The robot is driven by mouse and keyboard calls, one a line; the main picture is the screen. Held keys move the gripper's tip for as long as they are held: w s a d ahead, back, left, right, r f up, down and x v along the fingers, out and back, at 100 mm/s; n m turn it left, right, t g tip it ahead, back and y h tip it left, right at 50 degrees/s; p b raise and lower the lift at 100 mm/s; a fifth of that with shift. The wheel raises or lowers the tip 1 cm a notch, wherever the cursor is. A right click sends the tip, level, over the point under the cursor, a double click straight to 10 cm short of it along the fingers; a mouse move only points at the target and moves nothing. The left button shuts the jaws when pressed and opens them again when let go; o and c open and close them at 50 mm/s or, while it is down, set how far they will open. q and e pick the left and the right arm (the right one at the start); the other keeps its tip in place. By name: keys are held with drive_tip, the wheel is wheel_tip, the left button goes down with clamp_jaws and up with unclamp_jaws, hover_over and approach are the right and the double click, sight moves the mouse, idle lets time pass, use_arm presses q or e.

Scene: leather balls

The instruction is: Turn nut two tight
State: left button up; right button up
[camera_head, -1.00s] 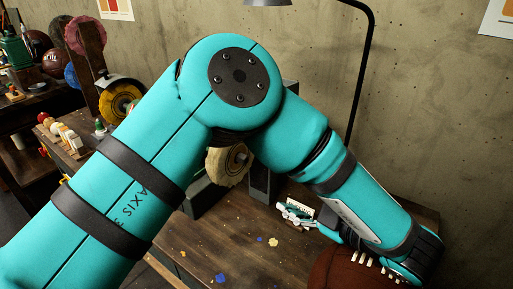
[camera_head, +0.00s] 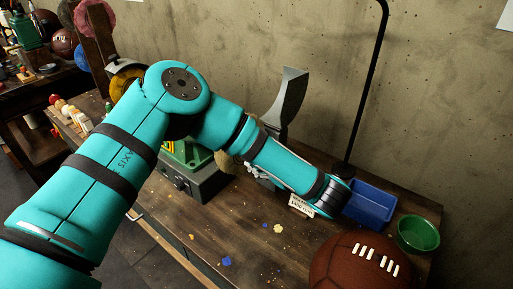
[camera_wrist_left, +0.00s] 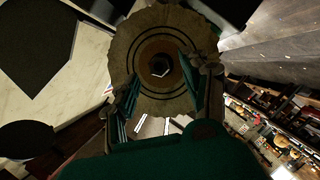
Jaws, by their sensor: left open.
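A dark nut (camera_wrist_left: 160,66) sits at the centre of a pale cloth buffing wheel (camera_wrist_left: 140,50) in the left wrist view. My left gripper (camera_wrist_left: 166,98) is open, with one finger on each side of the picture in front of the wheel. The nut shows beyond and between the fingers, and I see no contact with it. In the head view my arm hides most of the wheel (camera_head: 226,162), and the nut is hidden there. My left gripper (camera_head: 258,173) shows only partly behind my forearm. My right gripper is in neither view.
The grey machine base (camera_head: 190,184) stands on the wooden bench (camera_head: 225,235). A brown football (camera_head: 362,262), a small sign (camera_head: 301,206), a blue bin (camera_head: 369,205) and a green bowl (camera_head: 417,233) are to the right. A black lamp post (camera_head: 368,95) rises behind.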

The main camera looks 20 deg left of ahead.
use_arm(q)
drive_tip(key=shift+x, duration=1.2)
clamp_jaws()
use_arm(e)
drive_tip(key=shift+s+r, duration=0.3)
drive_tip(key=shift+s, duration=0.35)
